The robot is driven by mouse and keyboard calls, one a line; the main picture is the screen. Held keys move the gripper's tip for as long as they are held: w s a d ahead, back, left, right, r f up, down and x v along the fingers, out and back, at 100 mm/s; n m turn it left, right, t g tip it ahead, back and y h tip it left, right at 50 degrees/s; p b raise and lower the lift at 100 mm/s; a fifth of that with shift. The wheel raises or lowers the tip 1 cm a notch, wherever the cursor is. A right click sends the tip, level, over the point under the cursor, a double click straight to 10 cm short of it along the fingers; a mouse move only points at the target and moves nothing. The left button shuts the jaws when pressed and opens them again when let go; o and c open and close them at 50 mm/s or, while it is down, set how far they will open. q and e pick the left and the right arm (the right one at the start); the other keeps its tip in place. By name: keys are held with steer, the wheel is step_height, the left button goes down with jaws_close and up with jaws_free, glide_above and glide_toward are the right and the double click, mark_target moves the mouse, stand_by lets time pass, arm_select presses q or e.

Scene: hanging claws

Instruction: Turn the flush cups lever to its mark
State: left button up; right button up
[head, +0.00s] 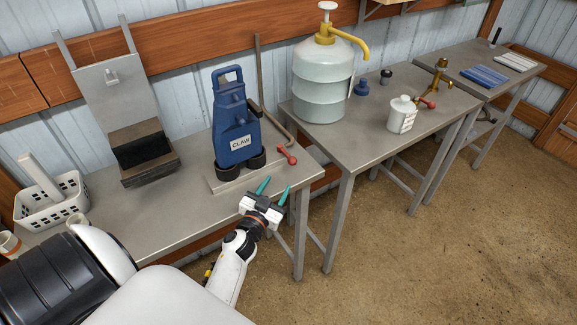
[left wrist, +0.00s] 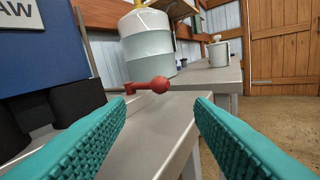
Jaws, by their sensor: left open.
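The red lever (head: 288,155) with a round knob sits at the right end of the flush cups base (head: 230,181). Several dark cups (head: 240,161) stand on this base under the blue CLAW unit (head: 236,125). In the left wrist view the lever (left wrist: 147,86) lies roughly level, its knob pointing right, ahead of and between my fingertips. My left gripper (head: 274,188) is open and empty, with teal fingers, at the bench's front edge, short of the lever and not touching it. I cannot make out the lever's mark. My right gripper is not in view.
A bent metal pipe (head: 273,110) leans behind the lever. A white basket (head: 51,200) is at the left. Bench front between is clear.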

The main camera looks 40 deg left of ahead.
mark_target(290, 164)
arm_select(q)
steer(key=w, duration=0.3)
steer(key=w+a, duration=0.1)
steer(key=w, duration=0.2)
steer(key=w+a, duration=0.1)
steer(key=w, duration=0.2)
steer(key=shift+w, duration=0.1)
steer(key=shift+c, duration=0.6)
steer(key=shift+d, duration=0.1)
jaws_close()
